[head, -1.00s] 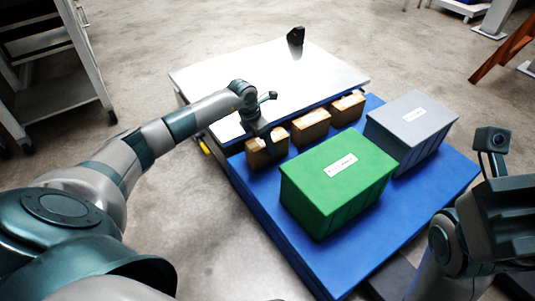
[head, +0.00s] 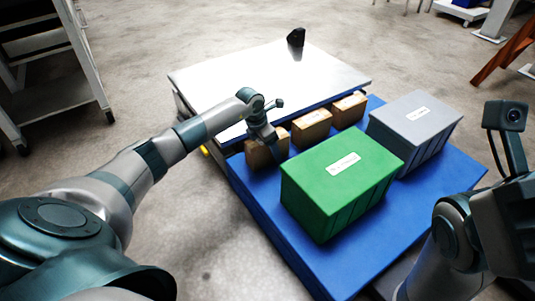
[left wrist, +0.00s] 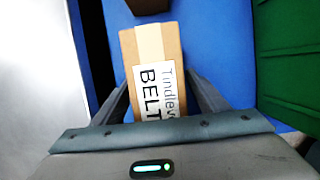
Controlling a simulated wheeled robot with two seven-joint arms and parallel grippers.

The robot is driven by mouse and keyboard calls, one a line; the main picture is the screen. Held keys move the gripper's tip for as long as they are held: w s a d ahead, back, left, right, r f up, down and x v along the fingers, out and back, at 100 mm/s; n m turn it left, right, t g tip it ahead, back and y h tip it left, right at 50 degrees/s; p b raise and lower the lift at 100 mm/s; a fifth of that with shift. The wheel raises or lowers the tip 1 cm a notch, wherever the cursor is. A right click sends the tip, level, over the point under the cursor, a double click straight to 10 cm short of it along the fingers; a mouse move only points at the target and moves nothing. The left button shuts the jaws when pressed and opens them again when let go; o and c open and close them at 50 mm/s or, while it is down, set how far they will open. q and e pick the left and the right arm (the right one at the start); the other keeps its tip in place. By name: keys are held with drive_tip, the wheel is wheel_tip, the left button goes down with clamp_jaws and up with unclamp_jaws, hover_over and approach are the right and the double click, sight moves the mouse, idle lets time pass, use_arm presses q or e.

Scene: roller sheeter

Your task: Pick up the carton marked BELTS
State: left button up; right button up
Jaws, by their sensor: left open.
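The carton marked BELTS (left wrist: 152,62) is a brown box with pale tape and a white label; in the left wrist view "BELT" reads, the rest hidden by my gripper. In the head view it is the nearest-left carton (head: 258,156) of a row of three on the blue deck, partly covered by my left gripper (head: 271,142). In the left wrist view my left gripper (left wrist: 160,92) is open, with a finger on each side of the carton's near end. I cannot tell whether the fingers touch it. My right arm shows at lower right; its fingers are not seen.
Two similar cartons (head: 311,130) (head: 349,108) continue the row. A green crate (head: 322,190) stands close to the right, a grey crate (head: 412,120) beyond. A white raised top (head: 255,80) borders the row at the back. The blue deck (head: 262,205) is clear in front.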

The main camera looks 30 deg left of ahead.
use_arm(q)
drive_tip(key=shift+w+f, duration=0.15)
drive_tip(key=shift+f, duration=0.4)
drive_tip(key=shift+r, duration=0.1)
drive_tip(key=c, duration=1.5)
